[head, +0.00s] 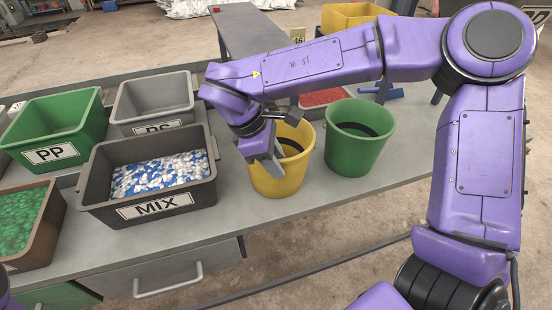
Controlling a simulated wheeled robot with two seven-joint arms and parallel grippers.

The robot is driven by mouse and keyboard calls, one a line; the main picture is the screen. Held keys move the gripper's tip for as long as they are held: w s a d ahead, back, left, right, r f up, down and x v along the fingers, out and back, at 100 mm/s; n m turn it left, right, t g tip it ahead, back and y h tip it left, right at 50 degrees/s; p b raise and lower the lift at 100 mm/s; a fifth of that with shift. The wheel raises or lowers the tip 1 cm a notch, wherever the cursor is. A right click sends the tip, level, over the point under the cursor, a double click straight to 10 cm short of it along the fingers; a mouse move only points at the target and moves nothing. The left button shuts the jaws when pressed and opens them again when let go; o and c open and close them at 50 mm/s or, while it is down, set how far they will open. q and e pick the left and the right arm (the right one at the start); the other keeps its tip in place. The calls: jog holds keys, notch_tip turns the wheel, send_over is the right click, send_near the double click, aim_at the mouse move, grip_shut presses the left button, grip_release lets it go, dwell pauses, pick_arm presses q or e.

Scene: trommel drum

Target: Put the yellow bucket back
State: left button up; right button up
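The yellow bucket (278,183) stands upright on the grey bench, just left of the green bucket (352,153). A dark band shows inside it. My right arm reaches across from the right above both buckets. My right gripper (268,166) points down at the left part of the yellow bucket's rim, and its grey fingers overlap the rim in the head view. I cannot tell whether the fingers are closed on the rim or only beside it. My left gripper is out of view; only a bit of my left arm shows at the lower left corner.
The dark MIX bin (165,206) with blue and white pellets stands left of the bucket. A green PP bin (40,150), a grey bin (135,122) and a brown bin with green pellets (45,245) are further left. A red-filled tray (322,98) is behind the buckets.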

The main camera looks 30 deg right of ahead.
jog(key=v, duration=1.2)
jog(key=shift+r, duration=0.3)
